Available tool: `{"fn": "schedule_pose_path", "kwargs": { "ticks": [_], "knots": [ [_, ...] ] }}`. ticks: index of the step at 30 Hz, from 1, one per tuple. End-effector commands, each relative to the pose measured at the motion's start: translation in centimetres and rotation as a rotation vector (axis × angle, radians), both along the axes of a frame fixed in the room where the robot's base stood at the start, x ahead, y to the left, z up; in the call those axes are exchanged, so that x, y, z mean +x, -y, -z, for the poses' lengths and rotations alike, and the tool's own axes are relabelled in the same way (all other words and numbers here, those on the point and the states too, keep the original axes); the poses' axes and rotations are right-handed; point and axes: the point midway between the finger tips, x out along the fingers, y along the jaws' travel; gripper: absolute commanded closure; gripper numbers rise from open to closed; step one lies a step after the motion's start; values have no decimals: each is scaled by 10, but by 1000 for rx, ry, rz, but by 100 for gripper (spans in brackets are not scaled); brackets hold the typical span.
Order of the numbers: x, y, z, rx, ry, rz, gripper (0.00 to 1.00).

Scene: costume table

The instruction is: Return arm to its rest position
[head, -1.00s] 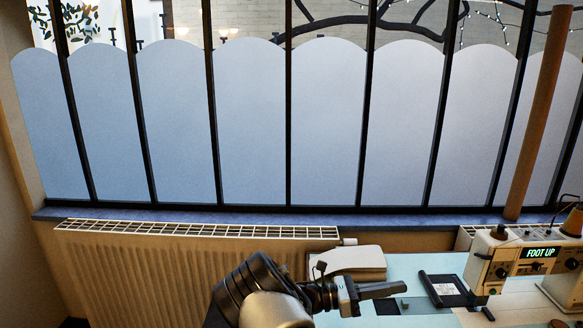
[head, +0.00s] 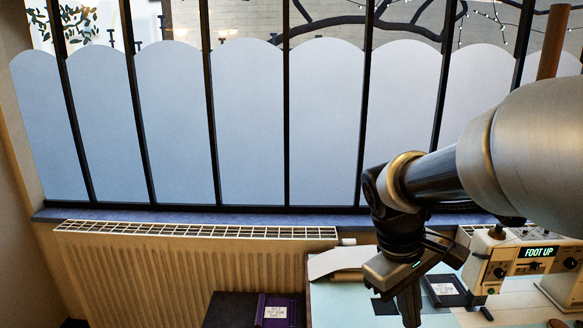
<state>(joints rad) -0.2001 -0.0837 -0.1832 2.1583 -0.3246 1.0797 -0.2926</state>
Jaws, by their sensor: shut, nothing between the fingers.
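My gripper (head: 408,308) shows in the head view at the lower middle right, pointing down above the light blue table (head: 340,300). Its fingers are together and it holds nothing. My arm reaches in from the right edge and covers part of the window and the table's back. The lowest part of the fingers is close to the bottom edge of the picture.
A sewing machine (head: 530,262) reading "FOOT UP" stands at the right. A dark labelled case (head: 445,289) lies left of it, partly hidden by my arm. A radiator (head: 160,265) runs below the window.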

Motion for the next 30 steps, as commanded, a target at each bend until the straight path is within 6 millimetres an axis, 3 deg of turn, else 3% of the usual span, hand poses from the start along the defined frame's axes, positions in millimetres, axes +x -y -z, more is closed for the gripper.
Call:
{"fn": "schedule_pose_path", "kwargs": {
  "ticks": [1,6,18,20,30],
  "knots": [
    [-13,-8,-12,53,76,50,100],
    [-43,-33,-35,193,266,190,100],
    [-84,-64,-58,378,538,390,100],
    [-83,-65,-81,380,534,394,100],
    [-83,-65,-157,377,530,390,100]
  ]
}}
